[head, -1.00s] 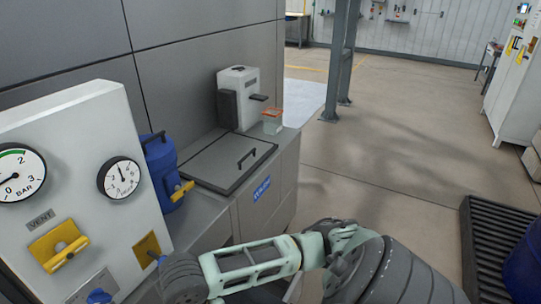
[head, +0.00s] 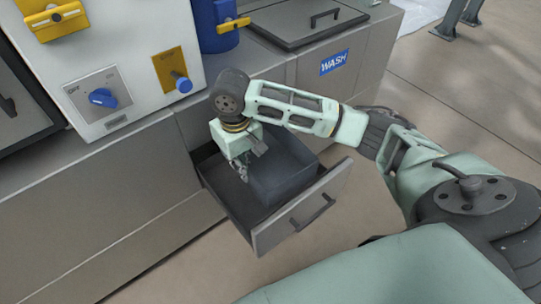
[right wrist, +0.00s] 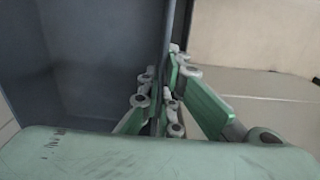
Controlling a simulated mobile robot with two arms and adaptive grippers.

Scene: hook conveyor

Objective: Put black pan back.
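The black pan (head: 285,181) is a dark grey, box-shaped tray. In the head view it is in the pulled-out drawer (head: 300,211), towards the drawer's right side; I cannot tell whether it rests on the drawer's bottom. My right gripper (head: 242,172) reaches down from above at the pan's left edge. In the right wrist view the gripper's fingers (right wrist: 166,98) are on both sides of a thin dark wall of the pan (right wrist: 90,60) and look closed on it. My left gripper is not in view.
The drawer sticks out below the counter, its handle facing front right. Above it stands a white panel (head: 133,60) with a blue knob and yellow plates. A blue canister (head: 217,28) and a lidded basin (head: 305,22) are behind. Open floor lies to the right.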

